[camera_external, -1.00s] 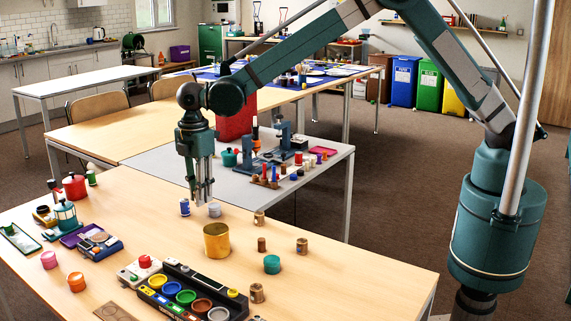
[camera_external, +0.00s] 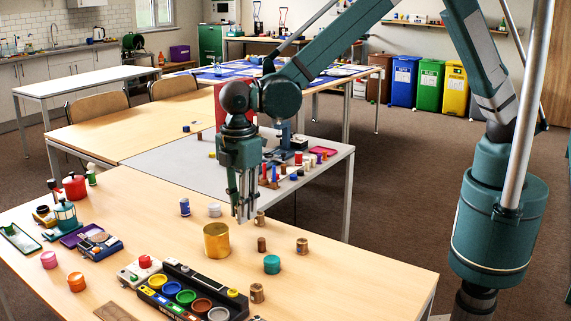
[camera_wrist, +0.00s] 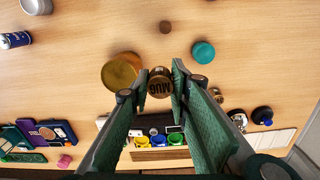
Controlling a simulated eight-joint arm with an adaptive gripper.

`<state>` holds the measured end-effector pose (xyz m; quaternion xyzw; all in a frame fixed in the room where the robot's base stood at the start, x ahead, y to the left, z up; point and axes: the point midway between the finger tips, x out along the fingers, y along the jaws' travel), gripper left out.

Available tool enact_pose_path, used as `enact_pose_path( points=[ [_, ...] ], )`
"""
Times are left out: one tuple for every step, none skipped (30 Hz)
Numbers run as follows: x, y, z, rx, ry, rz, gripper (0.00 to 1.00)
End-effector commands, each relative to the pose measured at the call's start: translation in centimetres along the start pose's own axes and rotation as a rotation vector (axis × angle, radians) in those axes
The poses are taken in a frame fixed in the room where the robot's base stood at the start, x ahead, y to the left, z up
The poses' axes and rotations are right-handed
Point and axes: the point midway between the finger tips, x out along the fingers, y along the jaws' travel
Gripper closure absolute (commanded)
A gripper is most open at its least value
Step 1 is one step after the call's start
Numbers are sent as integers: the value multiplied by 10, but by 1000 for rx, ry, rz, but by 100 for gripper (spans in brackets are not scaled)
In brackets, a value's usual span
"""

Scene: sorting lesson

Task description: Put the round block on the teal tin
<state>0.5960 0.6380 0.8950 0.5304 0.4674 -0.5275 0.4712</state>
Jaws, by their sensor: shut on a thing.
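My gripper (camera_external: 245,212) is above the table with its fingers pointing down. In the wrist view, its fingers (camera_wrist: 158,88) are shut on a brown cylinder with dark lettering on its round top, the round block (camera_wrist: 160,82). In the external view the fingers largely hide the block. The teal tin (camera_external: 272,264) stands on the table, to the right of and nearer than my gripper. It also shows in the wrist view (camera_wrist: 203,52), up and right of the held block and apart from it. Nothing is seen on top of it.
A gold tin (camera_external: 216,241) stands left of the teal tin. A small brown block (camera_external: 262,244) is just behind the teal tin; other brown cylinders stand at its right (camera_external: 302,246) and in front (camera_external: 257,292). A black tray with coloured wells (camera_external: 190,292) lies at the front.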

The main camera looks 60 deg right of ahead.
Motion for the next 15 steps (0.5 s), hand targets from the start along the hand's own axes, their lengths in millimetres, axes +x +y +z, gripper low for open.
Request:
enact_pose_path(
  points=[
    [-4, -20, 1, 3, 0, 1, 88],
    [-5, -29, 3, 6, 0, 1, 88],
    [-7, -40, 4, 13, 0, 1, 88],
    [-7, -48, 5, 15, 0, 1, 88],
    [-8, -56, 6, 19, 0, 1, 88],
    [-9, -64, 8, 24, 0, 2, 88],
    [-10, -70, 10, 26, 0, 2, 88],
    [-10, -75, 10, 28, 0, 2, 88],
    [-11, -81, 11, 32, 0, 2, 88],
    [-11, -85, 12, 34, 0, 2, 88],
    [-11, -88, 13, 35, 0, 2, 88],
    [-11, -91, 14, 37, 0, 2, 88],
    [-12, -92, 14, 38, 0, 2, 88],
    [-12, -94, 14, 39, 0, 3, 88],
    [-12, -94, 15, 40, 0, 3, 88]
  ],
)
